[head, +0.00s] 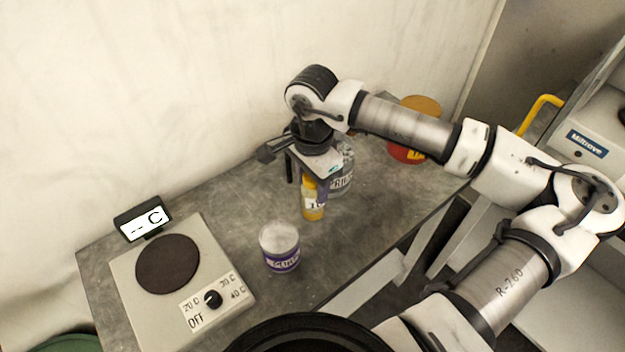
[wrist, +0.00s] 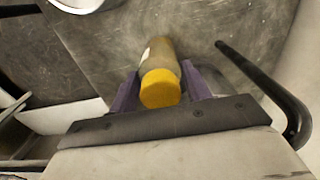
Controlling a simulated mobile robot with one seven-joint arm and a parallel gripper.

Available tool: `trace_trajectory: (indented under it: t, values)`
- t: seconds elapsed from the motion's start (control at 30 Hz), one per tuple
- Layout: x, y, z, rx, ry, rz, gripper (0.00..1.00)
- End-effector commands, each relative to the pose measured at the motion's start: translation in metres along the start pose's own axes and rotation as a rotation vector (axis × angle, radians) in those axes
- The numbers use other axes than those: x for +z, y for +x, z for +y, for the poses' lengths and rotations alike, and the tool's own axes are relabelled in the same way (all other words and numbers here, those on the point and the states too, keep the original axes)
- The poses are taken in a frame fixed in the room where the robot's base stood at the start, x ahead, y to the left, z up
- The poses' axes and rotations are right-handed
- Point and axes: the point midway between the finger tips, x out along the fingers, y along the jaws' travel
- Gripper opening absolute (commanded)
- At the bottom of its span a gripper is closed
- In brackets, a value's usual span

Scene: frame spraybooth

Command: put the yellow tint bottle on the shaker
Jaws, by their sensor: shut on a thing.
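The yellow tint bottle (head: 313,212) is upright at my gripper in the head view, over the grey bench; I cannot tell whether its base touches the bench. My gripper (head: 312,188) reaches down from above and is shut on the bottle. In the wrist view, the yellow cap (wrist: 160,88) sits between the two purple fingers of my gripper (wrist: 162,84). No thing is clearly marked as the shaker. A grey device (head: 235,284) with a round dark plate (head: 167,264), a dial and temperature marks stands at the left of the bench; its plate is empty.
A purple-labelled tub (head: 281,248) stands between the bottle and the grey device. A clear labelled jar (head: 343,177) is close behind the bottle. A red and orange container (head: 407,150) is farther back. A white machine (head: 600,140) stands at right. The wall borders the bench.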

Motion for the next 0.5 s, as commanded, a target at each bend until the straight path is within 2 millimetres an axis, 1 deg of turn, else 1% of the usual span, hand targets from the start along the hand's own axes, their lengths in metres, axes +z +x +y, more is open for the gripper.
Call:
trace_trajectory:
  t: [0.03,0.2,0.5]
  values:
    - [-0.0001,0.0017,0.0,0.0,0.0,0.0,0.49]
    - [-0.0001,0.0005,-0.0001,0.0,0.0,0.0,0.69]
    - [-0.0001,-0.0011,-0.0001,0.0,0.0,0.0,0.69]
